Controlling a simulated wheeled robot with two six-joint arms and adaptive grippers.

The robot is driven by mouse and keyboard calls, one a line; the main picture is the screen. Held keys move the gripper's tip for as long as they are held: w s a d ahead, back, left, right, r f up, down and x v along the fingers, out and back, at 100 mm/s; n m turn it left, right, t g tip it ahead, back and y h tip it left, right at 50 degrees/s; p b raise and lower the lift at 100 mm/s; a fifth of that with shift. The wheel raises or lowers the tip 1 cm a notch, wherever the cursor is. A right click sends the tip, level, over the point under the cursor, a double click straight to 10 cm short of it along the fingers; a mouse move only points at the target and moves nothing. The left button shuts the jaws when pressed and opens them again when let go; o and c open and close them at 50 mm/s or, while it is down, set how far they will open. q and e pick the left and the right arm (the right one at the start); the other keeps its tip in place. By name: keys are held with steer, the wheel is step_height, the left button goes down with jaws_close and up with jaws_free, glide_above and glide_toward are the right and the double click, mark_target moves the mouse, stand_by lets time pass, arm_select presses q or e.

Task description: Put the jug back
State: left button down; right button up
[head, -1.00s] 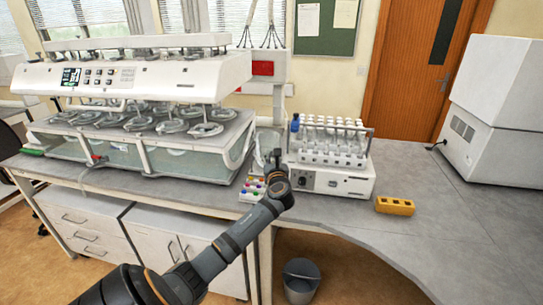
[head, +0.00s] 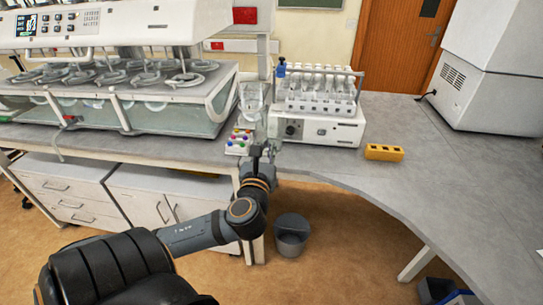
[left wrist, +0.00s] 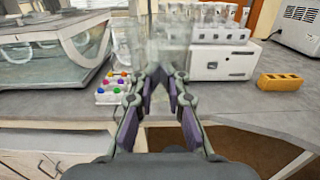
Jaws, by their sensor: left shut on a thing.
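The clear, see-through jug (head: 252,102) shows in the head view between the glass-sided bath and the white rack unit. My left gripper (head: 263,150) is in front of it, near the counter's front edge. In the left wrist view, my left gripper (left wrist: 158,80) has its fingertips together on a clear thing, which I take to be the jug (left wrist: 135,42). Its outline is faint, and the exact grip point is hard to make out. My right gripper is not in view.
The bath (head: 150,112) stands left and the rack unit (head: 315,130) right of the jug. A tray of coloured caps (head: 239,142) lies close left of my gripper. A bin (head: 291,235) stands below.

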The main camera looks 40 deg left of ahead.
arm_select(q)
steer(key=shift+w+a+f, duration=0.1)
steer(key=shift+w, duration=0.05)
steer(key=w+a+f, duration=0.1)
steer(key=w+a, duration=0.1)
steer(key=w+a+f+b, duration=0.1)
steer(key=w, duration=0.1)
steer(key=w+a+f+b, duration=0.1)
steer(key=w+a+f, duration=0.1)
steer(key=shift+w+a, duration=0.35)
steer(key=w+a+f, duration=0.1)
steer(key=w+a+f+b, duration=0.1)
steer(key=f, duration=0.1)
steer(key=w+f, duration=0.1)
steer(key=f, duration=0.1)
steer(key=shift+w+a+f, duration=0.1)
steer(key=shift+w+a, duration=0.25)
steer(key=shift+a, duration=0.05)
steer(key=shift+w+a+f+b, duration=0.15)
steer(key=shift+f+b, duration=0.35)
steer(key=shift+f, duration=1.3)
steer(key=shift+f, duration=0.2)
steer(key=c, duration=1.3)
jaws_free()
steer(key=shift+c, duration=0.2)
